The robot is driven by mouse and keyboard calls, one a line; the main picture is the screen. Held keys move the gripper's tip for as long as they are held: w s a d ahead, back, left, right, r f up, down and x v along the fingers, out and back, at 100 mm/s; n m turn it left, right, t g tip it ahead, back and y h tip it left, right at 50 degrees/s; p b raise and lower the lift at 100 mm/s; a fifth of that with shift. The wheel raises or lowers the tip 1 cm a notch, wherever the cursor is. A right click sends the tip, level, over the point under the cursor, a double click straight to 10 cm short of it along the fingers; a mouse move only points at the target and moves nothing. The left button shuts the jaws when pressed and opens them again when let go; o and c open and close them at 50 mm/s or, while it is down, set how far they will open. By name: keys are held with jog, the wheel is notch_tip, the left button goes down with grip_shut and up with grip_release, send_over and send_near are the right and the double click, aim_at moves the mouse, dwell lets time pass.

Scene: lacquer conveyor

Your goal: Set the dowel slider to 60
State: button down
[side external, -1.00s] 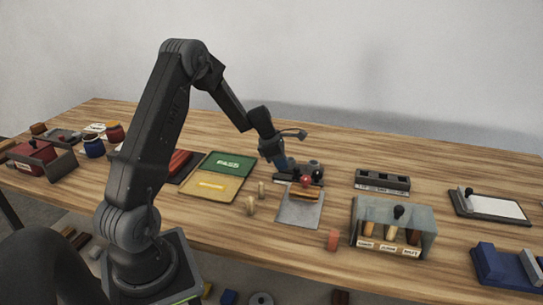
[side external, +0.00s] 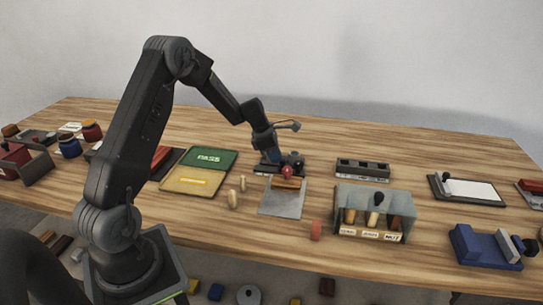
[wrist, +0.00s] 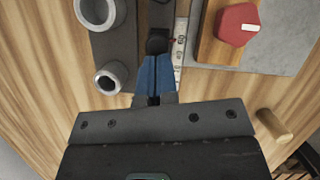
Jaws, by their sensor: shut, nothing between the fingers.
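The slider is a dark strip (wrist: 158,15) with a black knob (wrist: 157,42) and a white printed scale (wrist: 180,52) along its right side in the wrist view. The scale's numbers are too small to read. My gripper (wrist: 154,66) has its blue fingers shut together over the strip, tips right at the near side of the knob. I cannot tell whether they touch it. In the side view my gripper (side external: 270,160) is low over the slider unit, which is largely hidden by the hand.
Beside the scale, a red knob (wrist: 238,24) sits on a wooden block (wrist: 210,42) on a grey plate (side external: 283,205). Two grey tubes (wrist: 108,78) rise left of the slider. Two wooden pegs (side external: 233,199) stand left of the plate; a glass-fronted rack (side external: 375,208) stands right.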

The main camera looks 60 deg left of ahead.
jog(key=shift+d+f, duration=0.1)
jog(key=shift+f, duration=0.05)
jog(key=shift+s+a, duration=0.2)
jog(key=shift+s, duration=0.15)
jog(key=s, duration=0.1)
jog(key=s+a+r, duration=0.1)
jog(key=s+a, duration=0.1)
jog(key=shift+a+r, duration=0.15)
jog(key=shift+r, duration=0.2)
jog(key=v, duration=0.8)
jog(key=s+d+r+m, duration=0.2)
jog(key=d+r+m, duration=0.5)
jog(key=d, duration=0.3)
jog(key=s+d+r+m+t+y, duration=0.1)
jog(key=s+d+r+m, duration=0.1)
jog(key=s+d+m, duration=0.6)
jog(key=s+d+r+m+y, duration=0.1)
jog(key=s+d+r+m, duration=0.2)
jog(key=s+d+m, duration=0.6)
jog(key=s+m, duration=0.2)
jog(key=m, duration=0.3)
jog(key=shift+d+r+m+t, duration=0.15)
jog(key=shift+d+m+t, duration=0.15)
jog(key=shift+t, duration=0.1)
